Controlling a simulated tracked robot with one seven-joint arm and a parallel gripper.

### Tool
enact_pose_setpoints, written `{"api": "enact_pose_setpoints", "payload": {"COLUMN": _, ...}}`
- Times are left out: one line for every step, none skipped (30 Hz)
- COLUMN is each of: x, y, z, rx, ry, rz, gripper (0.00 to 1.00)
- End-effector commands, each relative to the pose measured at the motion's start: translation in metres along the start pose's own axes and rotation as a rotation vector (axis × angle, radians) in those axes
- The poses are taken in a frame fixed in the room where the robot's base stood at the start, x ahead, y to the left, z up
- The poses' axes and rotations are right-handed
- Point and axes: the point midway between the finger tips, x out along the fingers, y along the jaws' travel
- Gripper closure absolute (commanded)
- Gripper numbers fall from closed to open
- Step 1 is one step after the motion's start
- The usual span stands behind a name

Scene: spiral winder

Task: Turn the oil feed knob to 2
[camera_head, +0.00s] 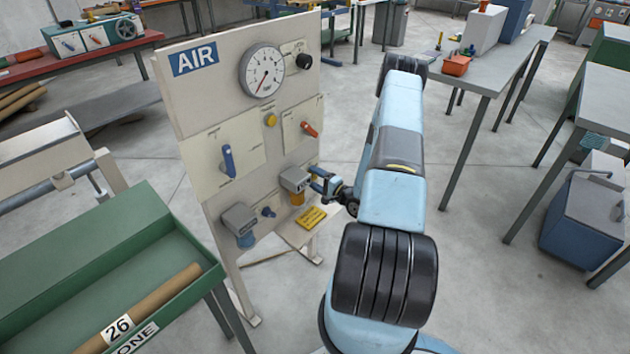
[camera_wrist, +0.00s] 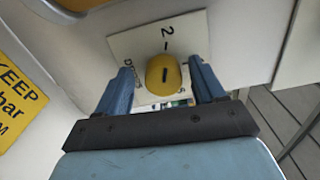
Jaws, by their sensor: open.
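The yellow oil feed knob (camera_wrist: 166,84) shows in the wrist view, with a short dark mark on its face. It sits on a white label plate (camera_wrist: 133,45) that carries a "2" and a tick above the knob. Other lettering on the plate is partly covered. My gripper (camera_wrist: 162,73) is open, with one blue finger on each side of the knob; I cannot tell whether they touch it. In the head view my gripper (camera_head: 320,180) is at the lower right of the AIR panel (camera_head: 188,92), and the knob cannot be made out there.
A grey unit with an orange-yellow bowl (camera_head: 297,197) is just left of my gripper. A yellow sign (camera_head: 311,218) is below it. The panel also bears a gauge (camera_head: 262,70), a blue lever (camera_head: 228,160) and a red-orange lever (camera_head: 309,129).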

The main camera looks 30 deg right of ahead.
Motion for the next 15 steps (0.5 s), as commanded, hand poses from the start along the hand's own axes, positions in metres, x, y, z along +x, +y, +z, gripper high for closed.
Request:
{"api": "enact_pose_setpoints", "payload": {"x": 0.000, "y": 0.000, "z": 0.000, "rx": 0.000, "ry": 0.001, "rz": -0.001, "gripper": 0.31}}
{"api": "enact_pose_setpoints", "payload": {"x": -0.001, "y": 0.000, "z": -0.001, "rx": -0.001, "ry": 0.001, "rz": -0.001, "gripper": 0.31}}
{"api": "enact_pose_setpoints", "payload": {"x": -0.002, "y": 0.000, "z": -0.001, "rx": -0.001, "ry": 0.001, "rz": -0.001, "gripper": 0.31}}
{"api": "enact_pose_setpoints", "payload": {"x": -0.003, "y": -0.001, "z": -0.001, "rx": -0.001, "ry": 0.001, "rz": -0.001, "gripper": 0.31}}
{"api": "enact_pose_setpoints", "payload": {"x": -0.005, "y": -0.001, "z": -0.001, "rx": -0.001, "ry": 0.001, "rz": -0.001, "gripper": 0.31}}
{"api": "enact_pose_setpoints", "payload": {"x": -0.008, "y": -0.001, "z": -0.001, "rx": -0.001, "ry": 0.002, "rz": -0.001, "gripper": 0.31}}
{"api": "enact_pose_setpoints", "payload": {"x": -0.012, "y": 0.000, "z": -0.001, "rx": -0.001, "ry": 0.002, "rz": -0.001, "gripper": 0.31}}
{"api": "enact_pose_setpoints", "payload": {"x": -0.016, "y": 0.000, "z": -0.001, "rx": 0.000, "ry": 0.003, "rz": -0.001, "gripper": 0.31}}
{"api": "enact_pose_setpoints", "payload": {"x": -0.022, "y": 0.000, "z": -0.001, "rx": 0.000, "ry": 0.004, "rz": 0.000, "gripper": 0.31}}
{"api": "enact_pose_setpoints", "payload": {"x": -0.028, "y": 0.000, "z": -0.001, "rx": 0.000, "ry": 0.004, "rz": 0.000, "gripper": 0.31}}
{"api": "enact_pose_setpoints", "payload": {"x": -0.033, "y": 0.000, "z": -0.002, "rx": 0.000, "ry": 0.004, "rz": 0.000, "gripper": 0.31}}
{"api": "enact_pose_setpoints", "payload": {"x": -0.041, "y": 0.000, "z": -0.002, "rx": -0.001, "ry": 0.004, "rz": 0.001, "gripper": 0.31}}
{"api": "enact_pose_setpoints", "payload": {"x": -0.047, "y": 0.000, "z": -0.001, "rx": 0.000, "ry": 0.004, "rz": 0.000, "gripper": 0.31}}
{"api": "enact_pose_setpoints", "payload": {"x": -0.053, "y": 0.000, "z": -0.001, "rx": 0.001, "ry": 0.003, "rz": 0.000, "gripper": 0.31}}
{"api": "enact_pose_setpoints", "payload": {"x": -0.061, "y": 0.000, "z": -0.001, "rx": 0.001, "ry": 0.005, "rz": 0.001, "gripper": 0.31}}
